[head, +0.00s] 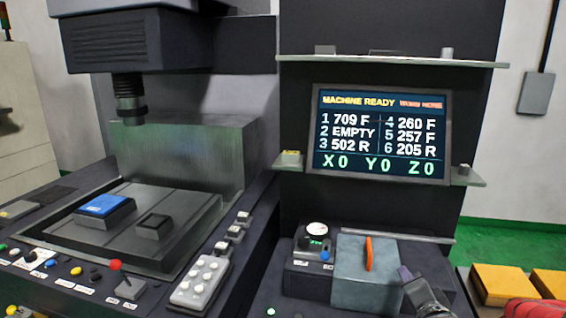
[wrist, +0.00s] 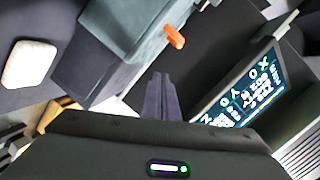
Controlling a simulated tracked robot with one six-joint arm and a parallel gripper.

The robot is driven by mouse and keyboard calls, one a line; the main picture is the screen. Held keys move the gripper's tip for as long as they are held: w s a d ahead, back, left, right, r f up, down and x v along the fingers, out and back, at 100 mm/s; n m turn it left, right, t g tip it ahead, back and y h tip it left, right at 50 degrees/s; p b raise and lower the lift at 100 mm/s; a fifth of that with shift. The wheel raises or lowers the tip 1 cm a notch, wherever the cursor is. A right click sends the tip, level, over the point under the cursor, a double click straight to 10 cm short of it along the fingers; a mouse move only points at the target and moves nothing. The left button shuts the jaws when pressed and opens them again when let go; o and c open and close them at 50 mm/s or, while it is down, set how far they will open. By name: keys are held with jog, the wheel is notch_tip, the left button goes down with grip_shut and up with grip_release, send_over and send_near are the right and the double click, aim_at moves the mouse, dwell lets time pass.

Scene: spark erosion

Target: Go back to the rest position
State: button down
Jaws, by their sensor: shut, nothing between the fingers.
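My gripper (head: 405,274) is at the lower right of the head view, just right of a grey-blue box (head: 362,275) with an orange handle (head: 369,254). In the wrist view my gripper (wrist: 162,88) shows its dark fingers together, with nothing between them. The box (wrist: 120,35) and the orange handle (wrist: 174,37) lie beyond the fingers there. I cannot tell how far the fingertips are from the box. Part of my arm is cut off by the lower edge of the head view.
A screen (head: 380,132) reading "MACHINE READY" stands above the box. A machine bed (head: 75,235) with a blue block (head: 104,206) and a dark block (head: 154,226) is at left, below a spindle head (head: 130,105). Yellow blocks (head: 500,283) lie right. Green floor (head: 510,238) shows behind.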

jog(key=s+a+r+n+g, duration=0.1)
jog(key=s+a+n+g, duration=0.3)
jog(key=s, duration=0.8)
jog(key=s+a+r+n+g+y, duration=0.1)
jog(key=s+a+r+n+g, duration=0.1)
jog(key=s+a+n+g, duration=0.3)
jog(key=s+a+n, duration=0.4)
jog(key=s+a, duration=0.1)
jog(key=s, duration=0.2)
jog(key=shift+a+r+g+y, duration=0.2)
jog(key=shift+a+g+y, duration=0.1)
jog(key=shift+a, duration=0.1)
